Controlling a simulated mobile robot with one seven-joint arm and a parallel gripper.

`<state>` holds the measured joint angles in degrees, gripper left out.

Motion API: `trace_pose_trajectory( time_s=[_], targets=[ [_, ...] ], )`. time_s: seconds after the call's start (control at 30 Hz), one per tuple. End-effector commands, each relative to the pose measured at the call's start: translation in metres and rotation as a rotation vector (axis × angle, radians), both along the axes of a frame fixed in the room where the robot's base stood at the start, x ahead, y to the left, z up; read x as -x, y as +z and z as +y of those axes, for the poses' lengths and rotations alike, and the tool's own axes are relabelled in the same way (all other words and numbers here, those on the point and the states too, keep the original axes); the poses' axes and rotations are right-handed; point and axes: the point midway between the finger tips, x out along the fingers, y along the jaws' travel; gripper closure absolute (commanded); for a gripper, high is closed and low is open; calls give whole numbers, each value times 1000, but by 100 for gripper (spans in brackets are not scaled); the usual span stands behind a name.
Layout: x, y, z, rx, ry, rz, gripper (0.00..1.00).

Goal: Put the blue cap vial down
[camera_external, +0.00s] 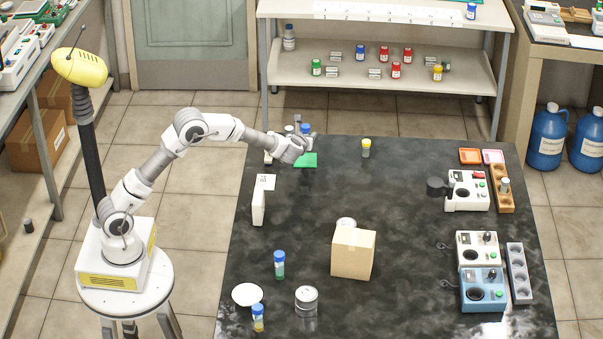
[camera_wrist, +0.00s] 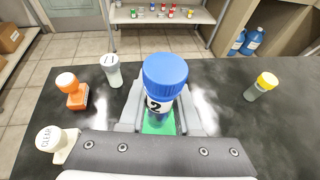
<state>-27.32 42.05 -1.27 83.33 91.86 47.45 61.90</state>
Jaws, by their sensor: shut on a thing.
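A blue cap vial (camera_wrist: 164,80) with a label reading "2" stands upright between the fingers in the wrist view. My gripper (camera_wrist: 160,112) is shut on it. In the external view my gripper (camera_external: 298,141) is at the far left of the black table, with the vial's blue cap (camera_external: 306,128) showing just beyond it. A green mat (camera_external: 308,160) lies beneath the vial; it also shows in the wrist view (camera_wrist: 152,127). I cannot tell whether the vial's base touches the mat. Another blue cap vial (camera_external: 279,264) stands at the front left of the table.
A white-topped bottle (camera_wrist: 111,70), an orange stamp-like item (camera_wrist: 72,91) and a piece marked CLEAR (camera_wrist: 55,141) stand left of my gripper. A yellow cap vial (camera_external: 366,147) stands to the right. A cardboard box (camera_external: 353,253) stands mid-table; devices (camera_external: 467,190) line the right side.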

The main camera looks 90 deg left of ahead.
Motion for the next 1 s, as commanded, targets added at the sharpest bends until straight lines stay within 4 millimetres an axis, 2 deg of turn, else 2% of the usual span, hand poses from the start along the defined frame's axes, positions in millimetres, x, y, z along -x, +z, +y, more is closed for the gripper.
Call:
trace_pose_trajectory(
  time_s=[0.3, 0.7, 0.73, 0.9, 1.0],
  targets=[
    [0, -40, 1, 2, 0, 1, 100],
    [0, -45, 0, 0, -1, 1, 100],
    [0, -45, 0, 0, -1, 1, 66],
    [0, -44, 0, 1, -1, 1, 38],
    [0, -44, 0, 0, -1, 1, 38]
  ],
)
